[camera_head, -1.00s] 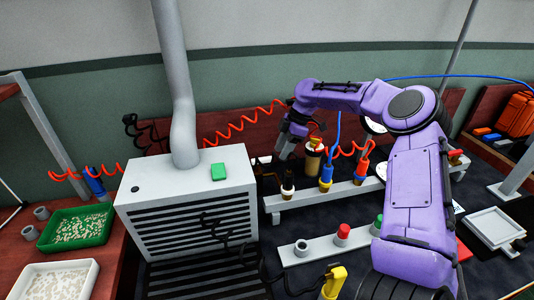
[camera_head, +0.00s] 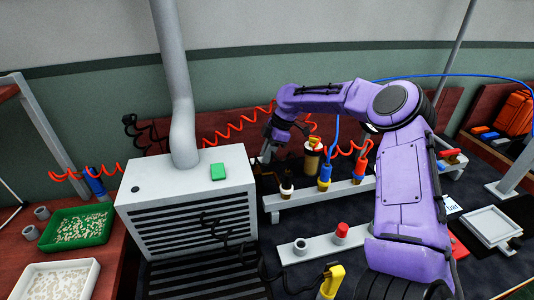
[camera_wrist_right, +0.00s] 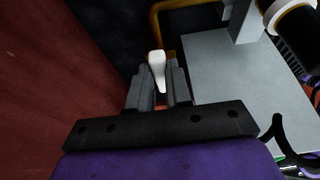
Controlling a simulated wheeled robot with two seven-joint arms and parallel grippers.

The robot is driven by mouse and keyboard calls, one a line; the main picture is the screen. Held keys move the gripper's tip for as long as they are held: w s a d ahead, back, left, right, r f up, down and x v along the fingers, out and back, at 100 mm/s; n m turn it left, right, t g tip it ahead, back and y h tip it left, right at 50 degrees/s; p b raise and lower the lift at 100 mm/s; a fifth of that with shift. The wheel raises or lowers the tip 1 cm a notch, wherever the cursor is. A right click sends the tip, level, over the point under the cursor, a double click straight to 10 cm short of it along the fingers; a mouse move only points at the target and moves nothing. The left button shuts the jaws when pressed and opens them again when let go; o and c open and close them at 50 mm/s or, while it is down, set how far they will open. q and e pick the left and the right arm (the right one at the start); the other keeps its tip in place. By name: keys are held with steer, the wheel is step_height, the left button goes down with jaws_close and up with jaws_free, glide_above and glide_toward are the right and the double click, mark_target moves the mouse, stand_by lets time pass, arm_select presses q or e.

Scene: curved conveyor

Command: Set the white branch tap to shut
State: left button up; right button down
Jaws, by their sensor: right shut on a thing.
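The white tap lever (camera_wrist_right: 157,66) stands between the two grey fingers of my right gripper (camera_wrist_right: 158,88) in the right wrist view. The fingers are closed around it. In the head view my right gripper (camera_head: 267,153) reaches down just right of the grey slatted cabinet, behind the rail of fittings. There the tap itself is too small and hidden to make out. A piece of yellow pipe (camera_wrist_right: 156,18) shows beyond the fingers in the right wrist view. My left gripper is in neither view.
A grey slatted cabinet (camera_head: 190,200) stands left of the gripper. A rail (camera_head: 305,196) carries a white-collared fitting (camera_head: 286,188) and a blue-and-yellow one (camera_head: 325,175). Red coiled hoses (camera_head: 235,128) hang behind. A green tray (camera_head: 75,228) lies at left.

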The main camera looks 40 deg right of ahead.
steer(key=shift+s+a+r+m+p, duration=0.25)
steer(key=shift+m+p, duration=0.55)
steer(key=shift+p, duration=0.25)
steer(key=shift+s+a+f+m+t+h+p, duration=0.1)
steer(key=shift+s+a+m+t+h+p, duration=0.45)
steer(key=shift+m+p, duration=1.35)
steer(key=shift+a+f+m+t+h+p, duration=0.1)
steer(key=shift+a+m+t+h+p, duration=0.15)
steer(key=shift+a+m+h+p, duration=1.1)
steer(key=shift+s+a+m+t+h+p, duration=0.1)
steer(key=shift+s+m+t+h+p, duration=0.2)
steer(key=shift+m+p, duration=2.15)
steer(key=shift+m, duration=0.3)
steer(key=c, duration=1)
jaws_free()
steer(key=shift+c, duration=0.2)
